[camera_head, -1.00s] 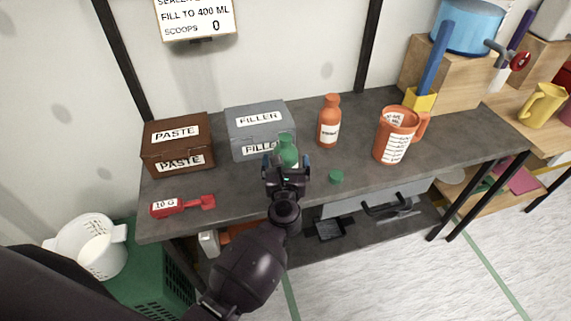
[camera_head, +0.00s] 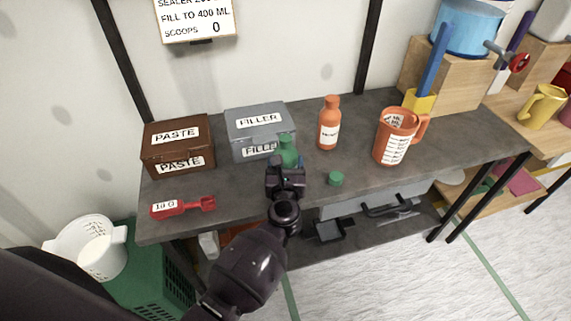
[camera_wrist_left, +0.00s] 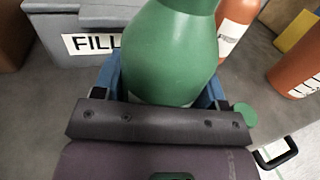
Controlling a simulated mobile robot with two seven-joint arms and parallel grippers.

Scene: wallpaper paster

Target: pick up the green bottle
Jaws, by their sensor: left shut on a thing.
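The green bottle (camera_head: 287,148) stands upright near the front of the grey worktop, in front of the grey FILLER box. My left gripper (camera_head: 286,166) is around it from the front, and the lower part of the bottle is hidden behind the gripper. In the left wrist view the green bottle (camera_wrist_left: 172,55) fills the space between the blue fingers of my left gripper (camera_wrist_left: 165,85), which is shut on it. A green cap (camera_head: 336,178) lies on the worktop to the right of the gripper. My right gripper is not in view.
The FILLER box (camera_head: 259,121) stands just behind the bottle, with the brown PASTE box (camera_head: 178,158) to its left. An orange bottle (camera_head: 329,128) and an orange measuring jug (camera_head: 394,140) stand to the right. A red scoop (camera_head: 182,207) lies at the front left.

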